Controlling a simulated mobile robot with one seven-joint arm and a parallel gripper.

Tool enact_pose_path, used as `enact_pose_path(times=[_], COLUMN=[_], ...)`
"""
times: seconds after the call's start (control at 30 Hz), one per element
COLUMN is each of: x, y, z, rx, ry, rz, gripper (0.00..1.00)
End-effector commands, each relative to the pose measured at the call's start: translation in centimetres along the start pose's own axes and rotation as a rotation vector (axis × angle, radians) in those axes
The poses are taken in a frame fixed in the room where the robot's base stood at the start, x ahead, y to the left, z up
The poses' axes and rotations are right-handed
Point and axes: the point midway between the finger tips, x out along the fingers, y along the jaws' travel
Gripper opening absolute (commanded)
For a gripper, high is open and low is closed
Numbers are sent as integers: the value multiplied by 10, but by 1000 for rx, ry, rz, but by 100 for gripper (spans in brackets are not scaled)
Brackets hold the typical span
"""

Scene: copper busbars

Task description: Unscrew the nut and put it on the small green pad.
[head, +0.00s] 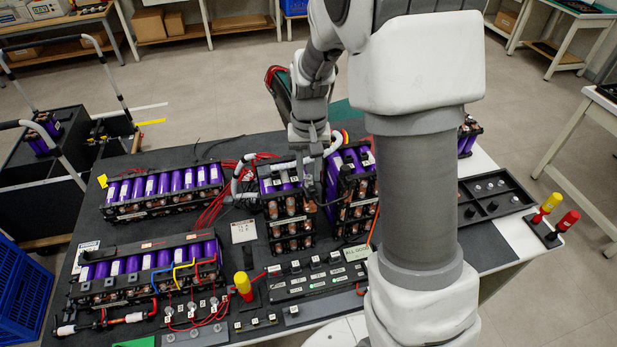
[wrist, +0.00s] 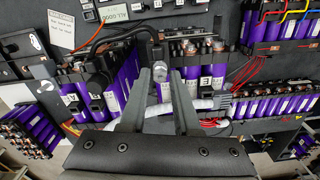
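My gripper (wrist: 161,76) points at the top of a purple battery module (wrist: 190,85) in the wrist view. Its two dark grey fingers stand apart with a gap between them. A small grey metal piece (wrist: 160,58) shows just beyond the fingertips; it is too small to tell whether it is the nut. In the head view my gripper (head: 309,165) is over the middle modules, beside a black-capped module (head: 352,200), its tips partly hidden. A small green pad (head: 135,342) lies at the bottom edge of the head view, partly cut off.
Battery packs (head: 165,190) with wires fill the table's left. A terminal strip (head: 318,280), a yellow-handled tool (head: 244,287) and a white label card (head: 243,231) lie in front. A black parts tray (head: 495,195) is at right. White cables (wrist: 195,104) run close to my fingers.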

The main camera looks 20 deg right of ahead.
Motion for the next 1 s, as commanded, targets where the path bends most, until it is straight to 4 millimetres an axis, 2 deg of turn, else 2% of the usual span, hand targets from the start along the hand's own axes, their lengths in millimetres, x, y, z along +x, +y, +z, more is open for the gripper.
enact_pose_path(times=[0.17,0.3,0.33,0.6,0.83,1.0], x=[0,0,0,1,0,0], y=[0,0,0,0,0,0], z=[0,0,0,0,0,0], rx=[0,-1,-2,-29,-295,-355], ry=[0,-1,-1,-1,-2,-2], rz=[0,0,0,0,-1,-1], gripper=[29,4,0,0,0,0])
